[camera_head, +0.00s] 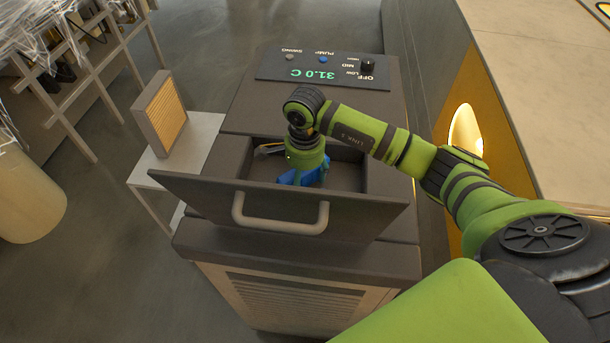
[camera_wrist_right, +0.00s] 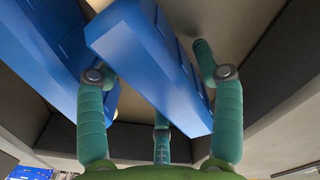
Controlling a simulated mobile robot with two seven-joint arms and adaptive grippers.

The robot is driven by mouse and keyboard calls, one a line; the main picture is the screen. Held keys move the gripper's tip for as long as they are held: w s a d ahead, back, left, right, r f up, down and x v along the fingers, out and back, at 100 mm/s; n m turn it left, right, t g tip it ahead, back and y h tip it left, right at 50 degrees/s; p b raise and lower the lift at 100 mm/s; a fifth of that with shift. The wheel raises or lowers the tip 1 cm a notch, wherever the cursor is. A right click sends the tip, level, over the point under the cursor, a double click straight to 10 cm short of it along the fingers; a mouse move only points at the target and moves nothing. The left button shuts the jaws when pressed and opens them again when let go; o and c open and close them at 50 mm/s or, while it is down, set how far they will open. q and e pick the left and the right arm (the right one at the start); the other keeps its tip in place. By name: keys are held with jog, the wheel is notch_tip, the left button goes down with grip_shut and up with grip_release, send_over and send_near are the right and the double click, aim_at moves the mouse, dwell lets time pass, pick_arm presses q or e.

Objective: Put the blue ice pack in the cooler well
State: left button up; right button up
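The cooler (camera_head: 262,123) is a dark cabinet with an open rectangular well (camera_head: 345,172) in its top. My right gripper (camera_head: 303,173) reaches down into the well. A blue ice pack (camera_head: 312,176) shows there beside its fingers, partly hidden. In the right wrist view, one blue block (camera_wrist_right: 150,60) lies between the spread green fingers (camera_wrist_right: 165,85), with a gap to the right finger. The left fingertip is hidden behind this block. A second blue piece (camera_wrist_right: 52,55) shows farther left, behind the left finger. My left gripper is out of view.
A dark panel with a handle (camera_head: 280,222) stands at the well's near side. A white side stand (camera_head: 198,140) holding a framed filter (camera_head: 160,112) is at left. A pale bench (camera_head: 550,100) is at right.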

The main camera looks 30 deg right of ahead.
jog(key=shift+r, duration=0.1)
jog(key=shift+r, duration=0.2)
notch_tip(320, 180, up, 11)
jog(key=b, duration=0.5)
jog(key=shift+f, duration=0.15)
jog(key=shift+r, duration=0.45)
dwell(0.5)
